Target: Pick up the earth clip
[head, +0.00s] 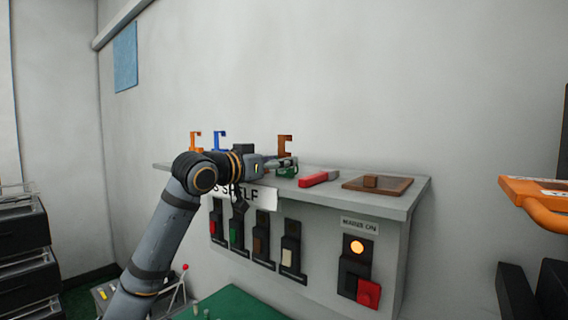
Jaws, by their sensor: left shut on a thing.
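My left gripper (284,163) reaches in over the grey shelf (413,195) and is shut. A small green piece (287,172), which looks like the earth clip, sits at its fingertips, partly covered by the fingers. I cannot tell whether the piece touches the shelf top. A brown hook-shaped clip (285,144) stands just behind the gripper. An orange hook-shaped clip (195,140) and a blue one (220,140) stand farther left on the shelf. My right gripper is not in view.
A red bar (319,179) and a brown board (397,186) with a small block lie right of the gripper. Below, the shelf front bears several coloured levers, a lit orange lamp (357,247) and a red switch (368,292). An orange-topped object (535,190) stands at far right.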

